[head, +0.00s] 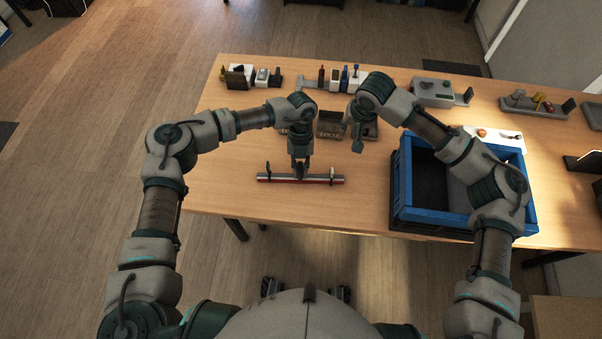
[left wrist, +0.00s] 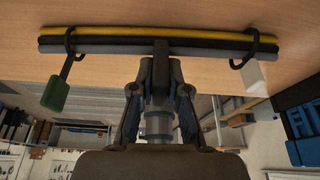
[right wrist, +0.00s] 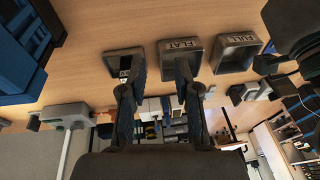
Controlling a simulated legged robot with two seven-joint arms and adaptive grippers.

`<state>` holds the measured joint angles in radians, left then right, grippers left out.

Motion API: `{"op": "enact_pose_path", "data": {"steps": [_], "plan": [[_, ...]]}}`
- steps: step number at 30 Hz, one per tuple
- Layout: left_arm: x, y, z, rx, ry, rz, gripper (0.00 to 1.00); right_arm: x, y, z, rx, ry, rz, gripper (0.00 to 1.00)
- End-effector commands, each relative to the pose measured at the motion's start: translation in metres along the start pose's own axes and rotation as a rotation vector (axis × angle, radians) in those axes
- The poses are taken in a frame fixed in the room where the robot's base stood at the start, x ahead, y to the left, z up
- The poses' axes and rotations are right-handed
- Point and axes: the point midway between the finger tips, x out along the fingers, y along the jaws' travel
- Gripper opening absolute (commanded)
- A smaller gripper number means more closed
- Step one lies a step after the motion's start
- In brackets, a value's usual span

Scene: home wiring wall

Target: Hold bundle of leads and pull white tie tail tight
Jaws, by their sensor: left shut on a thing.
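The bundle of leads (head: 318,180) lies along the front part of the table. In the left wrist view the bundle (left wrist: 110,40) shows yellow, black and grey leads side by side. A dark tie with a white tail tab (left wrist: 253,78) loops its right end; one with a green tail tab (left wrist: 57,93) loops its left end. My left gripper (head: 300,174), also in the left wrist view (left wrist: 161,68), is shut on the middle of the bundle from above. My right gripper (head: 357,143), also in the right wrist view (right wrist: 160,68), is open and empty, beyond and right of the bundle.
A blue crate (head: 400,190) stands right of the bundle. Small open bins stand beyond it, one marked FLAT (right wrist: 181,45) and one marked FULL (right wrist: 238,40). Tools and boxes line the back edge. The table left of the bundle is clear.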

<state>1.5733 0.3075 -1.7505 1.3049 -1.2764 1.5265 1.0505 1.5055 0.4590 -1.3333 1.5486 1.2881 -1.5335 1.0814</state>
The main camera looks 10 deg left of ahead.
Motion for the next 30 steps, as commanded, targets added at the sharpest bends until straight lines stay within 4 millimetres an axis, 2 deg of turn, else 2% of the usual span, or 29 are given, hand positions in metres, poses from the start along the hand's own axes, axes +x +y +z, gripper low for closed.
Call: {"op": "enact_pose_path", "data": {"steps": [1,3,6,9,14,30], "plan": [[0.001,0.001,0.000,-0.001,0.000,0.002,0.00,0.001,-0.011,0.017,-0.029,-0.047,0.016,0.31],[0.001,0.001,0.000,-0.001,0.000,0.002,0.00,0.002,-0.022,0.040,-0.058,-0.114,0.040,0.31],[0.001,0.001,0.000,-0.001,0.000,0.002,0.00,0.002,-0.030,0.065,-0.093,-0.183,0.072,0.31],[0.001,0.001,0.000,-0.001,0.001,0.002,0.00,0.002,-0.034,0.078,-0.110,-0.222,0.093,0.31],[0.001,0.001,0.000,-0.001,0.001,0.002,0.00,0.009,-0.034,0.086,-0.118,-0.241,0.103,0.31],[0.001,0.000,0.000,-0.001,0.001,0.001,0.00,0.079,-0.026,0.102,-0.117,-0.239,0.100,0.31]]}}
